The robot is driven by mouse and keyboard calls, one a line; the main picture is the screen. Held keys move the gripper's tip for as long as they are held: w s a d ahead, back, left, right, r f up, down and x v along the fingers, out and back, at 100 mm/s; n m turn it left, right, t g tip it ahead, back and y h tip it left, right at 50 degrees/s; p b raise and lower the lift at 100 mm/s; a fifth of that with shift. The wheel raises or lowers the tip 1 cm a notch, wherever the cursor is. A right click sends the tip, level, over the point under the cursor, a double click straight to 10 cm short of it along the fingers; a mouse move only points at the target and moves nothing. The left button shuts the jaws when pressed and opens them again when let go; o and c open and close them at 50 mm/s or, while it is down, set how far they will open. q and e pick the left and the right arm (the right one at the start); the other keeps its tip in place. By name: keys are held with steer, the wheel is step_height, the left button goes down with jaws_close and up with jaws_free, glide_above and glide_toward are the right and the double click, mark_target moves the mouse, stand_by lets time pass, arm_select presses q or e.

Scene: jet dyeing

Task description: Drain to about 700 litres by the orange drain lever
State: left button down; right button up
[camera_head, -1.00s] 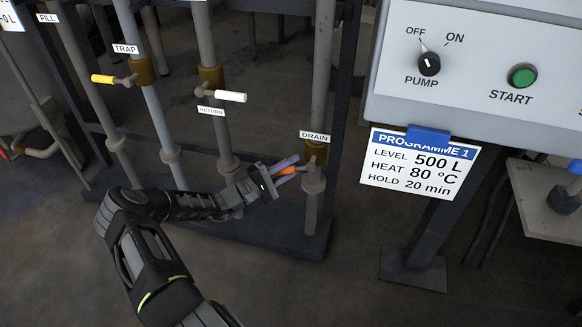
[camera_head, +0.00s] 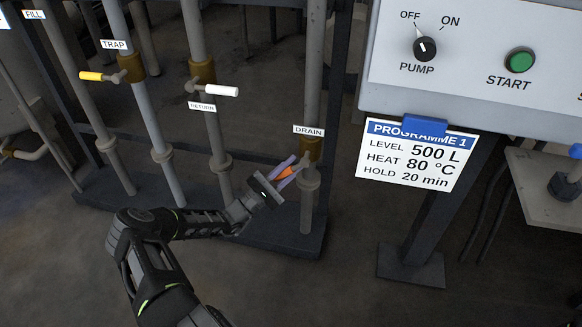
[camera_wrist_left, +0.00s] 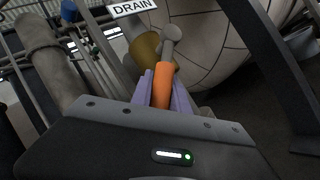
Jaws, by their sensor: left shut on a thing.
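The orange drain lever (camera_head: 287,172) sticks out to the left of the drain pipe's brass valve (camera_head: 311,149), below the DRAIN label (camera_head: 309,130). My left gripper (camera_head: 284,170) is shut on the lever, with its purple fingers on either side of it. In the left wrist view the orange lever (camera_wrist_left: 163,87) lies between the purple fingers, and its grey stem runs up to the valve. The DRAIN label (camera_wrist_left: 132,7) shows at the top there. No level readout can be read in these views. My right gripper is not in view.
The white RETURN lever (camera_head: 222,91) and yellow TRAP lever (camera_head: 92,76) are on pipes to the left. The control panel (camera_head: 470,75) has a PUMP knob (camera_head: 425,48) and green START button (camera_head: 520,60). A programme card (camera_head: 415,155) reads LEVEL 500 L.

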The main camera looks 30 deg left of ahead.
mark_target(279, 178)
arm_select(q)
steer(key=c, duration=1.3)
jaws_free()
steer(key=shift+p+v, duration=0.7)
steer(key=shift+v, duration=3.25)
